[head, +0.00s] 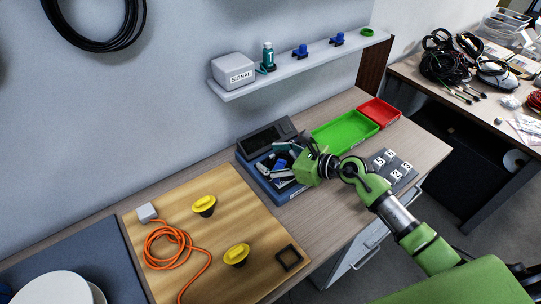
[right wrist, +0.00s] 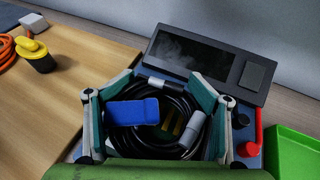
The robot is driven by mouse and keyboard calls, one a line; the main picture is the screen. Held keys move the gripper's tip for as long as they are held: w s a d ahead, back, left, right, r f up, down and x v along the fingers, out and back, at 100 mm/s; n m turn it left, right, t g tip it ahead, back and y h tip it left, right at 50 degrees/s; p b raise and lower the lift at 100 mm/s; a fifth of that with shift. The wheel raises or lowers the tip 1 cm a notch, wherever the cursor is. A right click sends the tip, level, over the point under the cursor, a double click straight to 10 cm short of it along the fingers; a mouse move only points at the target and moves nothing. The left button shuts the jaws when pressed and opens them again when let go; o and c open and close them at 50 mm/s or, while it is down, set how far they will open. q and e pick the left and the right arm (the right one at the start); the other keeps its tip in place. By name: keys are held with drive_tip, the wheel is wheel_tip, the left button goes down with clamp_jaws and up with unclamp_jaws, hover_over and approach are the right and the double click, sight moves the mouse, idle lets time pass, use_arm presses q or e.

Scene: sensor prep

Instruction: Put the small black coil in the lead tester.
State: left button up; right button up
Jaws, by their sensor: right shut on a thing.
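The lead tester has a dark sloped screen (right wrist: 190,57) and a blue base (head: 268,187); it stands on the bench against the wall. My right gripper (head: 294,166) is over the tester's base. In the right wrist view its two green-padded fingers (right wrist: 157,112) are closed on opposite sides of the small black coil (right wrist: 178,97). The coil carries a blue connector (right wrist: 133,111) and a grey plug (right wrist: 192,130). It lies within the tester's outline, in front of the screen; whether it touches the base cannot be told. My left gripper is out of view.
Right of the tester are a green tray (head: 345,133), a red tray (head: 380,112) and a dark numbered block (head: 392,170). A wooden board (head: 180,225) to the left bears an orange cable (head: 165,250) and two yellow-topped parts. A shelf (head: 300,66) hangs above.

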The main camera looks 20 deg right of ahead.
drive_tip(key=o, duration=0.8)
drive_tip(key=shift+f, duration=0.15)
drive_tip(key=o, duration=0.6)
